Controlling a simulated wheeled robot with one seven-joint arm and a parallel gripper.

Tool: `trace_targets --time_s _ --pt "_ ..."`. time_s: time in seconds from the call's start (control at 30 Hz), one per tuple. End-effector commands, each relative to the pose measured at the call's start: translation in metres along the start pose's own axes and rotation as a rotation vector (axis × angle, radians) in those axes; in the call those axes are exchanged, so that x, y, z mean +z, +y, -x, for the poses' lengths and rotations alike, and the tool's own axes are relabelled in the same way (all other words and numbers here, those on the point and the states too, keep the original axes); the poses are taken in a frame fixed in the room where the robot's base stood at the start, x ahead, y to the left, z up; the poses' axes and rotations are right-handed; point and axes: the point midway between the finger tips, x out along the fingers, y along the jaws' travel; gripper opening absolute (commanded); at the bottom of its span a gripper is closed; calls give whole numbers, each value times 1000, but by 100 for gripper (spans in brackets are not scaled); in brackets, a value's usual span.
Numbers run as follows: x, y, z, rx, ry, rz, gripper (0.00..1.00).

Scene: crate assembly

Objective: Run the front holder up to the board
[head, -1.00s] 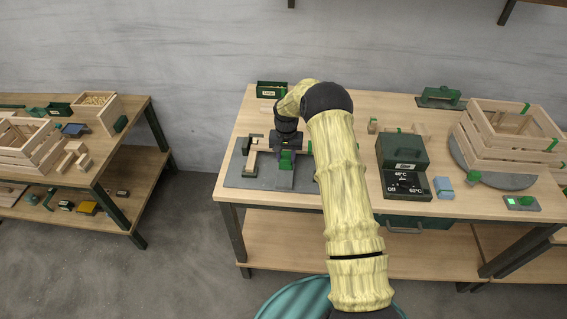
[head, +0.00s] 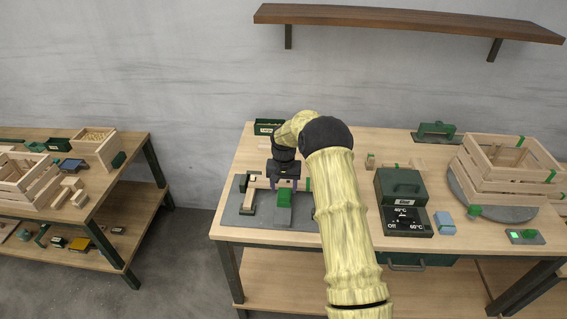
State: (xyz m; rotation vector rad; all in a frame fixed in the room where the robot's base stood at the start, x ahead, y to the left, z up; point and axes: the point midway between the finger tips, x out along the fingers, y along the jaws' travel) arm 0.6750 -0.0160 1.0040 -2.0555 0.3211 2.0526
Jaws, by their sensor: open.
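A dark grey jig plate (head: 240,216) lies at the left end of the table. A pale wooden board (head: 262,183) lies across the back of it. The front holder, which I take to be the green block (head: 284,197), sits on a lighter grey slide in front of the board; whether they touch is unclear. My gripper (head: 283,185) points down just behind the green block, near the board, with its two fingers apart on either side. Nothing shows held between them. My arm hides the jig's right part.
A black-green heater box (head: 403,200) stands right of my arm, with a blue block (head: 444,222) beside it. A slatted crate (head: 505,165) sits on a round grey turntable (head: 480,204) further right. A labelled green bin (head: 268,127) stands behind. A shelf (head: 410,22) hangs above.

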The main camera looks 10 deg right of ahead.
Motion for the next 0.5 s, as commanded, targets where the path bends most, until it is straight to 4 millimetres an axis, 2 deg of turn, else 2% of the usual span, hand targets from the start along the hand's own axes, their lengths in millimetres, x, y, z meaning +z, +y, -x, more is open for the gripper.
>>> trace_targets --time_s 0.5 --pt "-1 -2 103 -1 8 3 56"
